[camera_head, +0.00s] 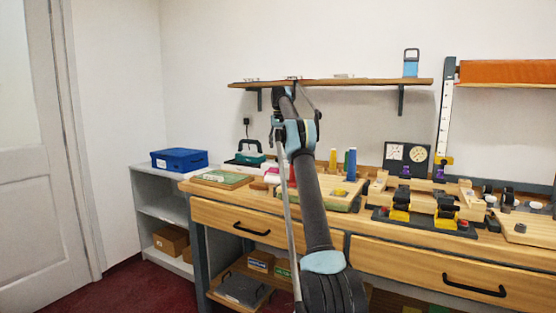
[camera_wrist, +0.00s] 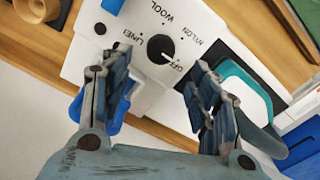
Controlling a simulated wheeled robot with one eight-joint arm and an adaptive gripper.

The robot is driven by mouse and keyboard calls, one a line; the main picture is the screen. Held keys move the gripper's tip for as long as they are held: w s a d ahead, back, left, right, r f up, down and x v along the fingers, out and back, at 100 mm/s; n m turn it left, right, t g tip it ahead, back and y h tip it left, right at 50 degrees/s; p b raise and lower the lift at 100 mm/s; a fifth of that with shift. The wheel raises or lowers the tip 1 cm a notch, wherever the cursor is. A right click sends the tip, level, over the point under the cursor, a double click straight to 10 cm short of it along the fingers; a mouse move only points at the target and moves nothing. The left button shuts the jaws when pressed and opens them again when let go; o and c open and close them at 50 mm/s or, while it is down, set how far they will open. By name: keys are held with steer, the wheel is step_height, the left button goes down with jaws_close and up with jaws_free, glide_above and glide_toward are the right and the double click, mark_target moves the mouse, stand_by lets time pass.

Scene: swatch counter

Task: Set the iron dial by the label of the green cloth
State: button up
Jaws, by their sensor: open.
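In the wrist view the black dial (camera_wrist: 160,48) sits on a white panel (camera_wrist: 82,58) marked LINEN, WOOL, NYLON and OFF. A pale mark at the dial's lower right points towards OFF. My gripper (camera_wrist: 154,72) is open, with one finger on each side of the dial and nothing between them; contact cannot be told. A teal and dark iron shape (camera_wrist: 246,88) lies right of the panel, and the teal iron (camera_head: 250,154) stands on the counter in the head view. A green flat piece (camera_head: 222,178) lies at the counter's left; I cannot tell if it is the cloth.
A blue box (camera_head: 179,160) stands on the grey shelf at left. A wall shelf (camera_head: 350,82) hangs above the counter. Wooden boards with pegs (camera_head: 335,200) and a black and yellow fixture (camera_head: 425,215) crowd the counter's middle and right.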

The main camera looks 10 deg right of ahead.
mark_target(279, 159)
steer(key=shift+f, duration=3.45)
steer(key=shift+c, duration=0.6)
steer(key=c, duration=0.9)
steer(key=shift+a, duration=0.1)
steer(key=shift+c, duration=0.3)
